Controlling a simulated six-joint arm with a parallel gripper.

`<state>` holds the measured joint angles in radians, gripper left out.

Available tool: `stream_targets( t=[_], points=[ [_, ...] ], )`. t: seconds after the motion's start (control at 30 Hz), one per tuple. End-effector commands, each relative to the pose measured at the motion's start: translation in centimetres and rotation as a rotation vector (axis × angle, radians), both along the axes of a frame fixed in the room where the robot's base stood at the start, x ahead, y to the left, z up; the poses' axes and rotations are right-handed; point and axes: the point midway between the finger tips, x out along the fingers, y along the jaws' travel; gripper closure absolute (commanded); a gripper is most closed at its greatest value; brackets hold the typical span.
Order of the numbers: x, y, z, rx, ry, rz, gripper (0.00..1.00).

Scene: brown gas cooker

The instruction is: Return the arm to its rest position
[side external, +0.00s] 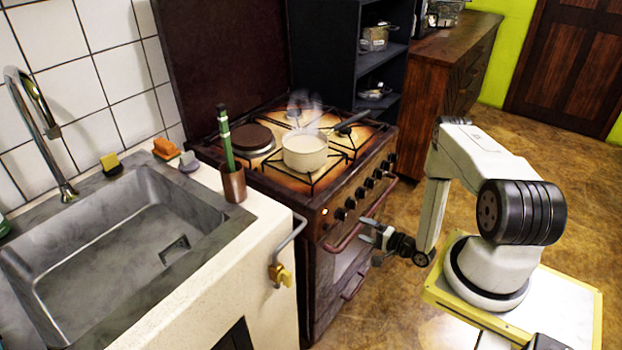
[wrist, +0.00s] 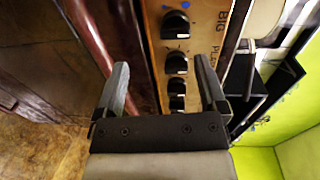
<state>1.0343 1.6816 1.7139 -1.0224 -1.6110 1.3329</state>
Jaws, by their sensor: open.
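My gripper (side external: 370,237) is in front of the brown gas cooker (side external: 318,196), near its front handle and below the row of knobs. In the wrist view my gripper (wrist: 163,82) shows two grey fingers spread apart with nothing between them. Beyond the fingers are the black knobs (wrist: 176,62) and a dark red bar (wrist: 100,35). I cannot tell from these views whether a finger touches the cooker. My arm is bent, with its forearm hanging down from the raised elbow, and its base stands on a yellow-edged platform (side external: 570,300).
A pale pot (side external: 305,153) steams on the cooker top. A counter at left holds a sink (side external: 120,240), a copper cup (side external: 233,187) and sponges. Brown floor (side external: 540,160) lies open behind my arm.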

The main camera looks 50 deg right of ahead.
Motion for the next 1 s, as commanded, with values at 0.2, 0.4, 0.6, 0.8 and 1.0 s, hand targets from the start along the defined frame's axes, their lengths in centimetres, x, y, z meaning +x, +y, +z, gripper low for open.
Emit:
stream_targets(
  t=[0.2,0.4,0.6,0.8,1.0],
  points=[
    [0.8,1.0,-2.6,-0.090,0.234,0.012,0.09],
    [0.6,2.2,-4.9,-0.190,0.506,0.048,0.09],
    [0.1,3.3,-5.3,-0.295,0.756,0.122,0.09],
    [0.7,4.1,-2.8,-0.425,0.933,0.225,0.09],
    [2.4,4.7,1.1,-0.546,1.000,0.315,0.09]
  ],
)
